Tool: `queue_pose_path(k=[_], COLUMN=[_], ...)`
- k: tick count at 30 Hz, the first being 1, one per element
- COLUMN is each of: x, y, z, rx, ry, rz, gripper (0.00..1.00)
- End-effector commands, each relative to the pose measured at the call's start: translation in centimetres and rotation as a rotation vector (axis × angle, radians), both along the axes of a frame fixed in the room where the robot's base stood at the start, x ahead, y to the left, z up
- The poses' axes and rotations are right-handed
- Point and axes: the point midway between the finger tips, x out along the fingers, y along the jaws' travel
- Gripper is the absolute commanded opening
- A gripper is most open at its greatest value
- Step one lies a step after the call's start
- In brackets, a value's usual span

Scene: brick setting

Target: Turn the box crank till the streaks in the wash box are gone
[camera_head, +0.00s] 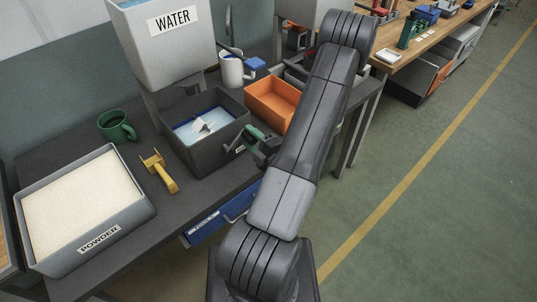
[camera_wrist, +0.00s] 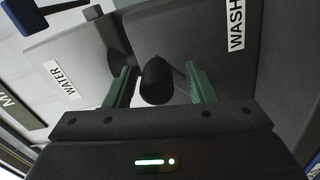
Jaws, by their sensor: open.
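The dark grey wash box (camera_head: 187,158) stands on the bench, holding blue liquid with paler, whitish areas (camera_head: 190,134) and a white paddle-like piece (camera_head: 204,126). Whether the pale areas are streaks is hard to tell. My gripper (camera_head: 258,143), with green fingers, is at the front right side of the box. In the wrist view, the box's WASH label (camera_wrist: 236,24) shows. The dark round crank knob (camera_wrist: 157,82) lies between my two open fingers, with gaps on both sides. The rest of the crank is mostly hidden.
A grey WATER tank (camera_head: 165,50) stands behind the wash box. An orange tray (camera_head: 272,103) is right of it. A green mug (camera_head: 116,127), a yellow scoop (camera_head: 161,173) and a POWDER bin (camera_head: 132,212) are to the left. A blue drawer (camera_head: 215,222) is below.

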Motion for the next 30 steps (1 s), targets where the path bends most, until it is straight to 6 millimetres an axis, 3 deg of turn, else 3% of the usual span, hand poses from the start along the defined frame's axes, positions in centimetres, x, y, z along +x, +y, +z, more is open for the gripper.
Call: queue_pose_path(k=[18,30], x=[-7.8,-9.6], y=[-6.0,-7.2], z=[-0.2,-0.1], rx=[0.002,0.002], ry=[0.001,0.002], rz=[-0.001,0.004], gripper=[0.51,0.51])
